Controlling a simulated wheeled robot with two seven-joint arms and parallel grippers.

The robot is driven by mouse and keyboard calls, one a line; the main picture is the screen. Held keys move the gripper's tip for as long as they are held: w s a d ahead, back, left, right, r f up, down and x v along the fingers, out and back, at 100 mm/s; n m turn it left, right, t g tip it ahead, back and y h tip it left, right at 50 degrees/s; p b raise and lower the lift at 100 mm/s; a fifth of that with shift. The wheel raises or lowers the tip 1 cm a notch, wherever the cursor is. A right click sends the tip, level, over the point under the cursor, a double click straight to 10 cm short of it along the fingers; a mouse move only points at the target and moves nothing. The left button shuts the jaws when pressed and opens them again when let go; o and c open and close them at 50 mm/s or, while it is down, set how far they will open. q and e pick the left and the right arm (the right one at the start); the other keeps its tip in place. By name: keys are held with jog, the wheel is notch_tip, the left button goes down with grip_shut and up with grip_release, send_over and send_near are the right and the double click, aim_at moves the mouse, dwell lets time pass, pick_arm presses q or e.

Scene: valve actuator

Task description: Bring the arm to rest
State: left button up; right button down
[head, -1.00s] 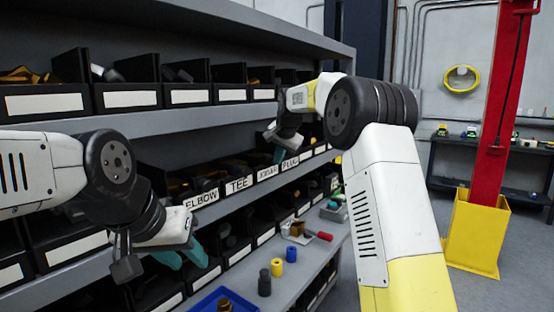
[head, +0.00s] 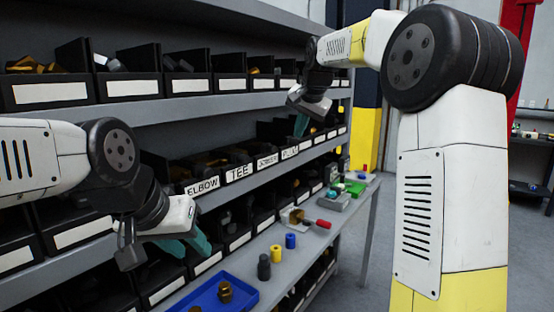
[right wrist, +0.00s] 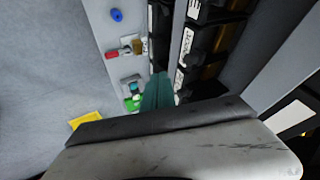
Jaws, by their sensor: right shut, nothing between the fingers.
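My right arm rises on the right of the head view and bends left towards the shelves. Its gripper (head: 301,125) has teal fingers, shut and empty, in front of the middle row of bins. The shut fingers (right wrist: 158,93) also show in the right wrist view, with shelf and floor beyond them. My left arm comes in from the left. Its gripper (head: 192,246) hangs in front of the lower bins, with its two teal fingers apart and nothing seen between them.
Black bins labelled ELBOW (head: 203,186) and TEE (head: 239,172) line the shelf. A blue tray (head: 235,297) with brass fittings lies on the lower ledge, beyond it a yellow cylinder (head: 277,254) and a blue one (head: 290,240). Open floor (head: 375,265) lies right of the ledge.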

jog(key=s+d+f+n, duration=0.1)
jog(key=s+f, duration=0.3)
jog(key=s, duration=0.8)
jog(key=s+d+f+n, duration=0.2)
jog(key=s+f, duration=0.3)
jog(key=s, duration=0.7)
jog(key=s+d+f+n, duration=0.2)
jog(key=s+f+n, duration=0.1)
jog(key=s, duration=0.9)
jog(key=shift+s+f+g, duration=0.2)
jog(key=shift+f+g, duration=0.2)
jog(key=shift+f, duration=0.5)
jog(key=shift+d, duration=0.1)
